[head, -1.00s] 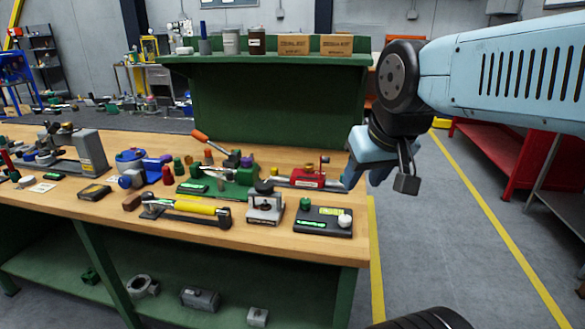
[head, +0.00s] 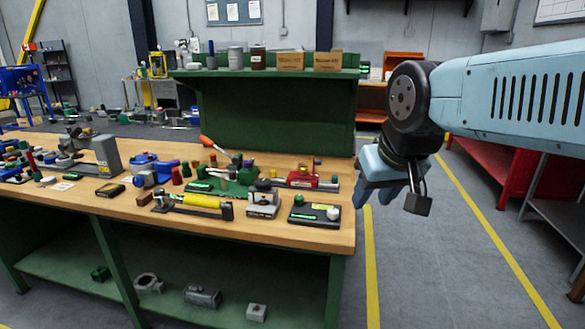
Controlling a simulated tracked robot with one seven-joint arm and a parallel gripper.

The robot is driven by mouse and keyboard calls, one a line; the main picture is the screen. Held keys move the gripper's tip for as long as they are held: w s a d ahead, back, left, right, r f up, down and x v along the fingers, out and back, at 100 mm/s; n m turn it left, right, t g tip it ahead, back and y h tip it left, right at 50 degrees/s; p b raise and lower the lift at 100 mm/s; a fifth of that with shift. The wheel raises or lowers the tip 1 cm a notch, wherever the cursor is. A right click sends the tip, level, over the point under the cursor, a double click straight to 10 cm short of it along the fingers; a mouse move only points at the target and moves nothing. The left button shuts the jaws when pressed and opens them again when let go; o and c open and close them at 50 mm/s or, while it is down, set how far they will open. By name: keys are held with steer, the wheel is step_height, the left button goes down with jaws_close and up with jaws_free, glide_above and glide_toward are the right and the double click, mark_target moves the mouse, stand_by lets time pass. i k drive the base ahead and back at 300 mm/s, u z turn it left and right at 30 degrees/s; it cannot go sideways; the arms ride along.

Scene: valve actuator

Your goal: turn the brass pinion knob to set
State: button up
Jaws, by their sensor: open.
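No brass pinion knob can be made out for certain at this size. Several small devices stand on the wooden workbench (head: 300,237). One has a yellow cylinder (head: 202,201) on a dark base near the front edge. A red device (head: 300,178) with small upright parts stands near the right end. A grey block with a dark top (head: 263,201) and a black box with a green and a white knob (head: 314,213) stand at the front right. My gripper (head: 376,193) is open and empty, pointing down beyond the bench's right edge, apart from everything on it.
A green back shelf (head: 270,73) carries cans and cardboard boxes. A green cluttered device (head: 222,188) and a blue one (head: 150,166) crowd the bench's middle. Floor with a yellow line (head: 372,270) is clear right of the bench. Red benches (head: 485,160) stand farther right.

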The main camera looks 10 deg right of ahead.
mark_target(303, 169)
steer(key=z, duration=0.1)
steer(key=i, duration=0.9)
steer(key=u, duration=0.05)
